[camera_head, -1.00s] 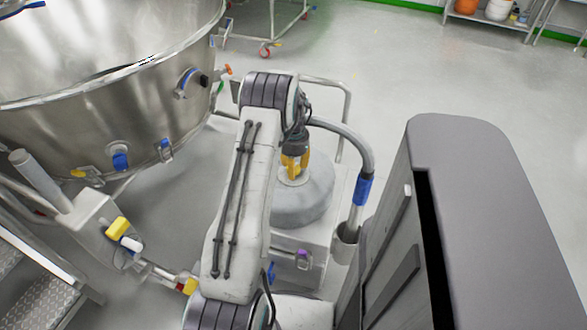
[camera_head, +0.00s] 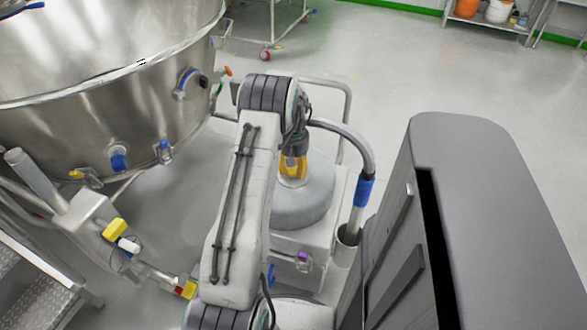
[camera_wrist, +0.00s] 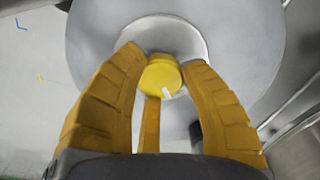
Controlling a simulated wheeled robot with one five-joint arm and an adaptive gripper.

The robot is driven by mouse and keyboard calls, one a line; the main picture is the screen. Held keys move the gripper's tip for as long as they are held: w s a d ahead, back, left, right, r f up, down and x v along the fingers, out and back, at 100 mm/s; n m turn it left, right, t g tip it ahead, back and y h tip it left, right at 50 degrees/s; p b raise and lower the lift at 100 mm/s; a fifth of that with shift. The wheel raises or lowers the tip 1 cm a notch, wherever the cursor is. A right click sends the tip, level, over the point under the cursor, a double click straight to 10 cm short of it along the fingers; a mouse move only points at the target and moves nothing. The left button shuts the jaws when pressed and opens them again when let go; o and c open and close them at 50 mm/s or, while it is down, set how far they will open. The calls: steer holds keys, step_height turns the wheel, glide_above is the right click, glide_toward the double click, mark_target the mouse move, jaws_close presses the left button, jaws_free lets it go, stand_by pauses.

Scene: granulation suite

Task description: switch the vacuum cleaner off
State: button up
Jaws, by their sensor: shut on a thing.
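The vacuum cleaner (camera_head: 305,205) has a grey domed top on a pale boxy base, with a hose curving to its right side. It stands beyond my arm, partly hidden by it. In the wrist view its round grey top (camera_wrist: 95,35) carries a pale round recess with a yellow knob (camera_wrist: 160,77). The knob has a white pointer mark that slants toward the lower right. My gripper (camera_wrist: 163,68), with orange-yellow fingers, is shut on the knob from above. It also shows in the head view (camera_head: 293,168) at the dome's top.
A large steel vessel (camera_head: 110,110) with valves stands at the left, near steps (camera_head: 50,290). A tall grey cabinet-like body (camera_head: 490,200) fills the right. A metal handle frame (camera_head: 348,105) rises behind the cleaner. Open floor lies beyond, with a shelf of buckets (camera_head: 500,12) at the far right.

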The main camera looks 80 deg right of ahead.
mark_target(293, 168)
steer(key=shift+n, duration=0.7)
steer(key=o, duration=1.2)
steer(key=shift+r, duration=0.1)
step_height(293, 168, up, 12)
steer(key=shift+w, duration=0.1)
stand_by(0.7)
